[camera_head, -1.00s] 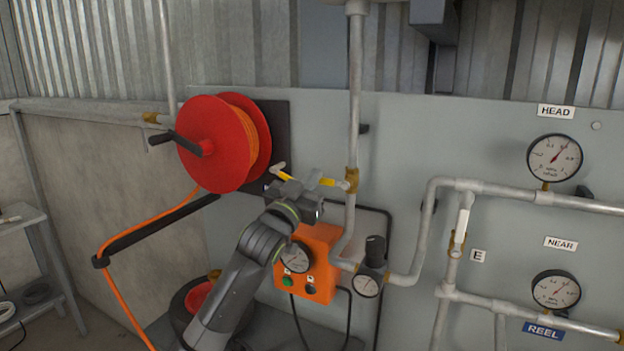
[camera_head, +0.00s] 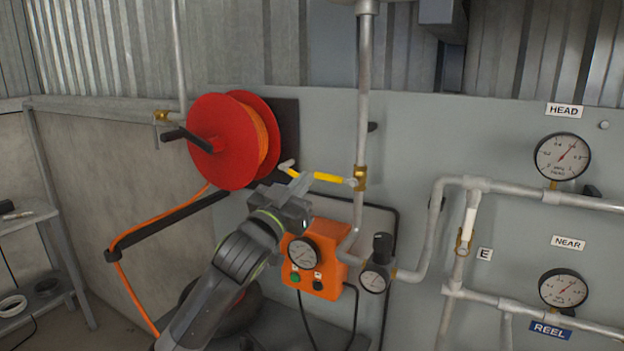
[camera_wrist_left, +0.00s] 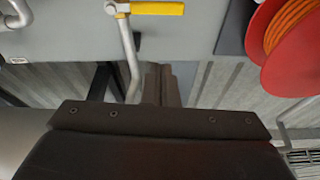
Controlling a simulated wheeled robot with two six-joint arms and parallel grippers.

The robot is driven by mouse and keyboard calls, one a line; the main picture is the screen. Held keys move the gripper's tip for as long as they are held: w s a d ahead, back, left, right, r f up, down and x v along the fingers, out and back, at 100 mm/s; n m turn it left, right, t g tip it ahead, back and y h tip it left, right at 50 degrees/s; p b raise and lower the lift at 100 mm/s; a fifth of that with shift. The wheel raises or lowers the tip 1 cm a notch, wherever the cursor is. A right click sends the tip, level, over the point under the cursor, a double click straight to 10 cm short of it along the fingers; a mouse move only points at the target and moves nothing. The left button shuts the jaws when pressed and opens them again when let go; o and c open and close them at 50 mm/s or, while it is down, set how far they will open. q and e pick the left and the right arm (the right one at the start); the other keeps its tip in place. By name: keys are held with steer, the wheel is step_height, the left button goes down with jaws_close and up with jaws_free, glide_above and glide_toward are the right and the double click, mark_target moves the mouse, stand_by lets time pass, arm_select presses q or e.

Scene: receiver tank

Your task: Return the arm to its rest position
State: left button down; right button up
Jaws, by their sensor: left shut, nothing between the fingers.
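My left arm rises from the bottom of the head view. Its left gripper (camera_head: 299,183) is shut and empty, in front of the grey panel, just below the yellow valve handle (camera_head: 328,177) in the picture. In the left wrist view the shut fingers (camera_wrist_left: 161,84) show side by side with nothing between them. That view also shows the yellow handle (camera_wrist_left: 157,8) at the top, apart from the fingers. My right gripper is not in view.
The red hose reel (camera_head: 222,143) with its black crank is left of the gripper. An orange box (camera_head: 318,262) with a gauge sits right beside my arm. Pipes and gauges (camera_head: 562,157) fill the panel's right side. A shelf (camera_head: 38,225) stands at far left.

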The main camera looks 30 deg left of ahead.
arm_select(q)
steer(key=s+a+f+n+g+y, duration=0.1)
steer(key=s+f+g, duration=0.25)
steer(key=f, duration=0.65)
steer(key=s+f+g+y, duration=0.1)
steer(key=s+f+g, duration=0.1)
steer(key=s+f, duration=0.5)
steer(key=s+a+f+n+g+y, duration=0.1)
steer(key=s+f+g, duration=0.15)
steer(key=f, duration=0.95)
steer(key=s+d+f+g, duration=0.1)
steer(key=s+f+g, duration=0.55)
steer(key=s, duration=0.65)
steer(key=s+d+f+g, duration=0.2)
steer(key=s+f+g, duration=0.2)
steer(key=s+f, duration=0.7)
step_height(320, 180, down, 22)
steer(key=s+a, duration=0.2)
steer(key=s+d+f+g, duration=0.1)
steer(key=s+f+g, duration=0.1)
steer(key=s+f, duration=1.2)
step_height(320, 180, down, 2)
steer(key=shift+s+d+f+n, duration=0.1)
steer(key=shift+s+d+n, duration=0.05)
steer(key=shift+s+n, duration=0.2)
